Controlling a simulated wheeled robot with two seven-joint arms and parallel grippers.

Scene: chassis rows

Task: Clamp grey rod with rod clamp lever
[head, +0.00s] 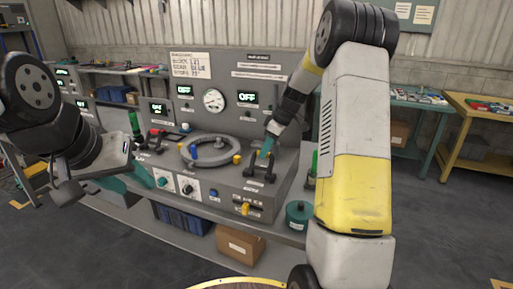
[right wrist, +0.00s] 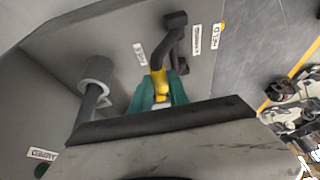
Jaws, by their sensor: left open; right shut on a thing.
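My right gripper (head: 266,150) reaches down to the right end of the grey console. Its teal fingers, also in the right wrist view (right wrist: 160,92), are shut on the yellow part of the rod clamp lever (right wrist: 160,80). A black bent bracket (right wrist: 175,38) rises just beyond that part. A grey round-headed post (right wrist: 95,72), possibly the grey rod, stands to the left, apart from the fingers. In the head view, the black clamp base (head: 259,174) shows below the right gripper. My left gripper (head: 142,177) is open and empty at the console's front left.
The grey console (head: 225,195) carries a large grey ring (head: 210,150), a gauge (head: 213,100), displays, knobs and a small yellow lever (head: 246,209). A teal round container (head: 299,214) stands at its right. A cardboard box (head: 240,243) lies below. Floor space is free at the right.

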